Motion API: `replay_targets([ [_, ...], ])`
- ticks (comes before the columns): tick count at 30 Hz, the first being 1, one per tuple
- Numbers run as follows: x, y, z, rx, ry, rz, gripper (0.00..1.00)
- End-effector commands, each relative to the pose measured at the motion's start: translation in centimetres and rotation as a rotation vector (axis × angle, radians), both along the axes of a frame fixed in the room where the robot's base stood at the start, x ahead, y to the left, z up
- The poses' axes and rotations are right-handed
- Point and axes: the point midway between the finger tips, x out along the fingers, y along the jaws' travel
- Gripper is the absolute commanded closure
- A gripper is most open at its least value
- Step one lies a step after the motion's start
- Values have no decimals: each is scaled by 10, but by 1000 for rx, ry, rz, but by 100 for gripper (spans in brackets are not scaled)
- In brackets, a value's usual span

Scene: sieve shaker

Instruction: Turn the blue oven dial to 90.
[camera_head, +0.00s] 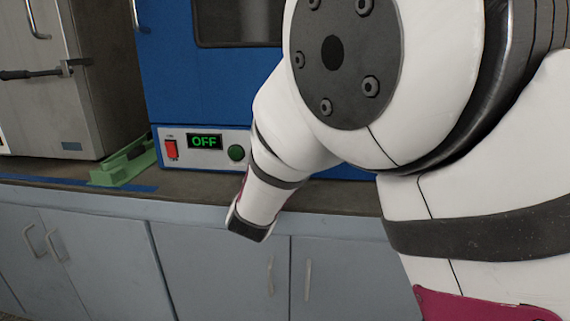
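The blue oven (205,88) stands on the counter behind my arm, and its right part is hidden by the arm. Its light lower panel has a red switch (170,149), a display (204,142) reading "OFF" in green, and a round dark green dial (236,153). The dial is close to the left edge of my arm in the picture; its setting is too small to read. My white arm fills the right half of the view. My gripper cannot be made out; the arm or the viewing angle hides it.
A grey metal oven (75,80) with a lever handle stands at the left. A green object (125,165) lies on the counter between the two ovens, near blue tape (70,181). Grey cabinets (110,260) with handles are below the counter (190,187).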

Motion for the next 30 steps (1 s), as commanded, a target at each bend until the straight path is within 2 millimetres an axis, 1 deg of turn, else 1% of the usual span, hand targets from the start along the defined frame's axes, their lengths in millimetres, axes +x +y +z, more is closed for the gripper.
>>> replay_targets([
  [14,0,1,-1,13,1,2,97],
  [15,0,1,-1,13,1,2,65],
  [17,0,1,-1,13,1,2,51],
  [18,0,1,0,13,1,2,49],
  [26,0,0,0,13,0,0,49],
  [30,-7,1,0,13,1,2,49],
])
